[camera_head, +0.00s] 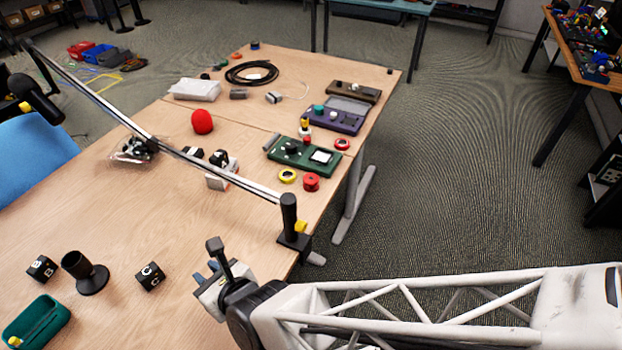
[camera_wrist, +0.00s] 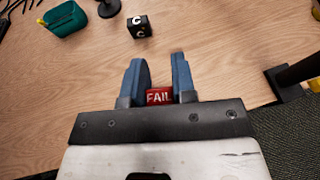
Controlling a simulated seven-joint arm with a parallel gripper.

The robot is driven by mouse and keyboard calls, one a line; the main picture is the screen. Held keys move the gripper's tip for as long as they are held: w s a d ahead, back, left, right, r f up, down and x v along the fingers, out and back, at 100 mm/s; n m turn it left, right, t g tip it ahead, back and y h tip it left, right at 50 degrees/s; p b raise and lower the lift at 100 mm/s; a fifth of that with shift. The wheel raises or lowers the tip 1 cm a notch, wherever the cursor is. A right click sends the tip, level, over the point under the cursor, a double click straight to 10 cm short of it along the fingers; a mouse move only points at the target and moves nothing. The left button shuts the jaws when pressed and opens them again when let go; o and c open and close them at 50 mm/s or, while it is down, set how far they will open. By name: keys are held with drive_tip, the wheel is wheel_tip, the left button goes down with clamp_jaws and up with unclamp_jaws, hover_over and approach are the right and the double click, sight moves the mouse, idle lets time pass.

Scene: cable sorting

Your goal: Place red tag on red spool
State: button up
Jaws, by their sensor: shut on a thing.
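My gripper (camera_head: 207,272) is over the near part of the wooden table, beside the right edge. In the wrist view, my gripper's (camera_wrist: 157,62) two blue fingers are shut on a red tag (camera_wrist: 159,97) lettered "FAIL", held low between them near the finger bases. The tag cannot be made out in the head view. A red spool (camera_head: 311,182) sits near the table's right edge, well beyond my gripper. A thinner red ring-shaped piece (camera_head: 342,143) lies farther back.
A bar on a black post (camera_head: 289,214) crosses above the table between my gripper and the spool. Black cubes (camera_head: 150,276) lie left of my gripper.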

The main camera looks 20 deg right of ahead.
drive_tip(key=w+d+r+m+t+h, duration=0.1)
drive_tip(key=w+d+r+m+h, duration=0.15)
drive_tip(key=w, duration=0.45)
drive_tip(key=w+d+r+m+t+h, duration=0.1)
drive_tip(key=w+d+r+m+h, duration=0.2)
drive_tip(key=w, duration=0.4)
drive_tip(key=m+g+h, duration=1.4)
drive_tip(key=m+h, duration=0.1)
drive_tip(key=m, duration=0.4)
hover_over(316, 177)
wheel_tip(316, 177, down, 8)
drive_tip(key=shift+f, duration=0.7)
drive_tip(key=shift+f, duration=3.15)
